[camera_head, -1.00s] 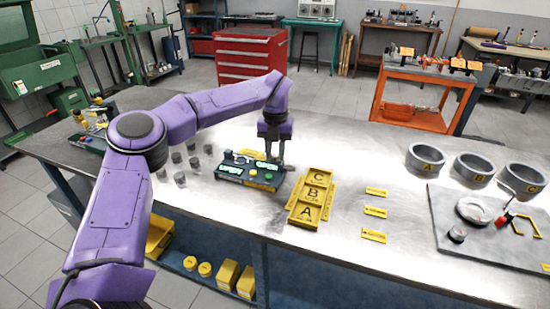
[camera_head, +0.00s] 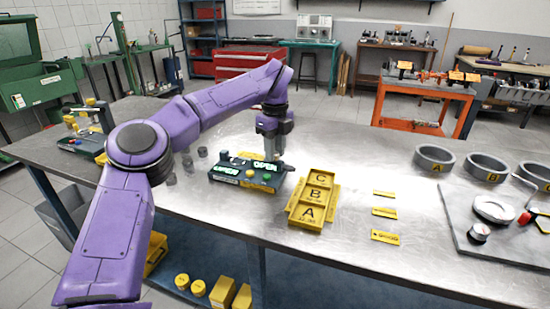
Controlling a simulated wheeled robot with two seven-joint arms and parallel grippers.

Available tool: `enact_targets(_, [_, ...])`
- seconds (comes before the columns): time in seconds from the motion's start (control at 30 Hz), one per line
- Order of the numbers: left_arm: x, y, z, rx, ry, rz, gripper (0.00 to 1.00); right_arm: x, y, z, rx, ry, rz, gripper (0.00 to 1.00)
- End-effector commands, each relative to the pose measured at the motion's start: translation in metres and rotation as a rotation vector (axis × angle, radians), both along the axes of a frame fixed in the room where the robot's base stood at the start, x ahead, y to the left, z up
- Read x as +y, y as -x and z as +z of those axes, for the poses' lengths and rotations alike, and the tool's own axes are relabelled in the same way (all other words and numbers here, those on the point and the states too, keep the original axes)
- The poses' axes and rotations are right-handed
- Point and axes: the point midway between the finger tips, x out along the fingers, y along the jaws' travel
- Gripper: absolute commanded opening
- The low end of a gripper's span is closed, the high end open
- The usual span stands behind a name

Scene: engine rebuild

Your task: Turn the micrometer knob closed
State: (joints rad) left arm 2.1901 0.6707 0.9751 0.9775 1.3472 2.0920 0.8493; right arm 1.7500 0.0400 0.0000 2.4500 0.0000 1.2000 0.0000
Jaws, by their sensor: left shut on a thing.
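A dark green instrument box (camera_head: 240,178) with lit green displays, a yellow button and a green button stands on the steel bench, left of centre. My left gripper (camera_head: 274,160) points down at the box's right end. Its fingers are shut on a small part there, apparently the micrometer knob. The fingers largely hide this part, so its turned position cannot be read. A short dark rod (camera_head: 289,167) sticks out at the box's right end. My right gripper is out of view.
Yellow lettered trays (camera_head: 313,203) lie just right of the box, with several yellow labels (camera_head: 384,212) beyond. Grey rings (camera_head: 434,158) and a grey mat (camera_head: 465,232) with a white ring and red-handled tool are at right. Small dark cylinders stand left of the box.

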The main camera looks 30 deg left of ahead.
Motion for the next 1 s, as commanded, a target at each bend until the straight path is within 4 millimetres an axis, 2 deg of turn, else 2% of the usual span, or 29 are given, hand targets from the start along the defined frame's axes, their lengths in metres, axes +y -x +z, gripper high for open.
enact_targets(0.03, [0.002,-0.001,-0.004,-0.007,-0.004,0.044,0.00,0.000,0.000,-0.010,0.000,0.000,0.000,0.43])
enact_targets(0.4, [0.002,-0.001,-0.003,-0.006,-0.004,0.368,0.00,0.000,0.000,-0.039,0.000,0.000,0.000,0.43])
enact_targets(0.7, [0.002,-0.001,-0.001,-0.005,-0.002,0.539,0.00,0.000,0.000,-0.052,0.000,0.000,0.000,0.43])
enact_targets(1.0, [0.002,-0.001,0.000,-0.004,-0.002,0.606,0.00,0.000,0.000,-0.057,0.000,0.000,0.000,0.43])
